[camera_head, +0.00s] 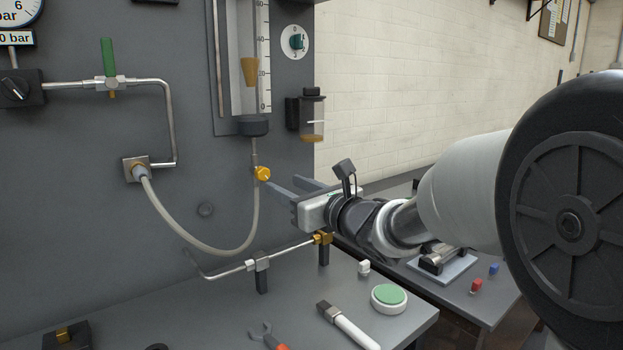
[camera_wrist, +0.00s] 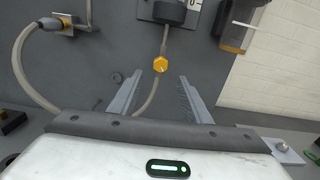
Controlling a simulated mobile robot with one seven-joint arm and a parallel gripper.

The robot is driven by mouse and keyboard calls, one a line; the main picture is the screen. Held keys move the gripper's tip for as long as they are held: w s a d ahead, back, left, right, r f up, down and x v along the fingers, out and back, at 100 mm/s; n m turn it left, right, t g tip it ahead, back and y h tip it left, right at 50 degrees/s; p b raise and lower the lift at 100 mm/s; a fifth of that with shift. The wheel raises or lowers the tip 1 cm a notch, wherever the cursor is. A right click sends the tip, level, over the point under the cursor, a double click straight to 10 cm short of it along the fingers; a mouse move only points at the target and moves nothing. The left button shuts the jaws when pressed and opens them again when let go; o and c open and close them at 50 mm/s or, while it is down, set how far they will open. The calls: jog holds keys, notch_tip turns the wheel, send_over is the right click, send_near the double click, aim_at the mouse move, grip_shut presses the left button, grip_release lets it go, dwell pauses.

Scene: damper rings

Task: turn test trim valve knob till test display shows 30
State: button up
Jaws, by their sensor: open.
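A small yellow-orange knob (camera_head: 263,173) sits on the thin pipe below the flow tube on the grey panel; I take it to be the trim valve knob. It also shows in the wrist view (camera_wrist: 160,65). The flow tube (camera_head: 236,100) has an upright scale with marks such as 0, 20 and 40, and an amber tapered float (camera_head: 249,71) stands around the 20 mark; the exact reading is unclear. My gripper (camera_head: 282,181) is open and empty, its fingers pointing at the panel. In the wrist view the knob lies just beyond the fingertips, nearer the left one (camera_wrist: 170,76).
A hose (camera_head: 205,245) loops below the knob. A filter bowl (camera_head: 312,118) and a teal dial (camera_head: 297,41) are on the panel's right side. A pipe with a brass fitting (camera_head: 322,238) runs below my gripper.

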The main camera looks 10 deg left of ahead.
aim_at(254, 169)
jog(key=w+a+m+p, duration=0.1)
jog(key=m, duration=0.7)
jog(key=w+a+m+p, duration=0.1)
jog(key=m, duration=0.7)
jog(key=w+a+m+p, duration=0.1)
jog(key=m+p, duration=0.1)
jog(key=m, duration=0.7)
jog(key=shift+w+a+r, duration=0.1)
jog(key=shift+a+r, duration=0.05)
jog(key=shift+a, duration=0.25)
jog(key=m, duration=0.3)
jog(key=m+p, duration=0.1)
jog(key=m, duration=0.1)
jog(key=shift+w+a, duration=0.3)
jog(key=m, duration=0.5)
jog(key=shift+w+a, duration=0.25)
jog(key=shift+a, duration=0.1)
jog(key=shift+p+x, duration=1.7)
jog(key=shift+x, duration=2.75)
jog(key=shift+w, duration=0.1)
